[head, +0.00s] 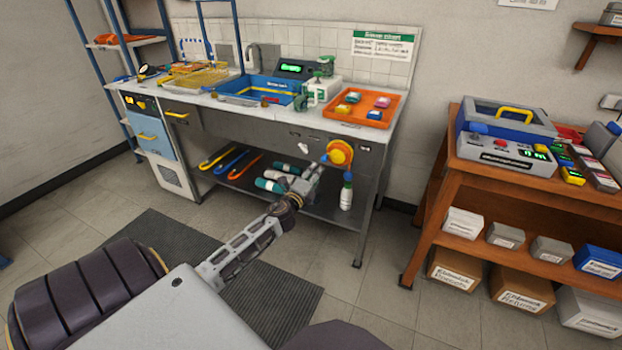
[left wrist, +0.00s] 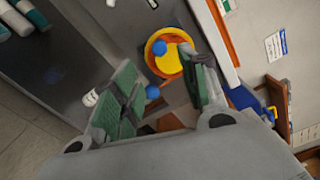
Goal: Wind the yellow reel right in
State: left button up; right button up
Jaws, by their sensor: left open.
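The yellow reel (head: 340,153) with an orange rim is mounted on the front of the grey workbench, near its right end. In the left wrist view the reel (left wrist: 172,62) lies beyond the fingertips and shows a blue knob (left wrist: 159,47) on its face. A second blue ball (left wrist: 152,92) shows below the reel, between the fingers in the picture; whether it hangs from the reel I cannot tell. My left gripper (head: 314,172) is open and empty, just left of and below the reel in the head view. Its green pads (left wrist: 163,84) are well apart. My right gripper is not in view.
The workbench (head: 260,122) carries a blue tray (head: 255,90) and an orange tray (head: 365,108). Its lower shelf holds rolls and a white bottle (head: 346,195). A wooden cart (head: 440,205) stands to the right, with free floor between.

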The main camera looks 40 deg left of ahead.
pick_arm(q)
jog(key=shift+v, duration=0.85)
dwell(0.3)
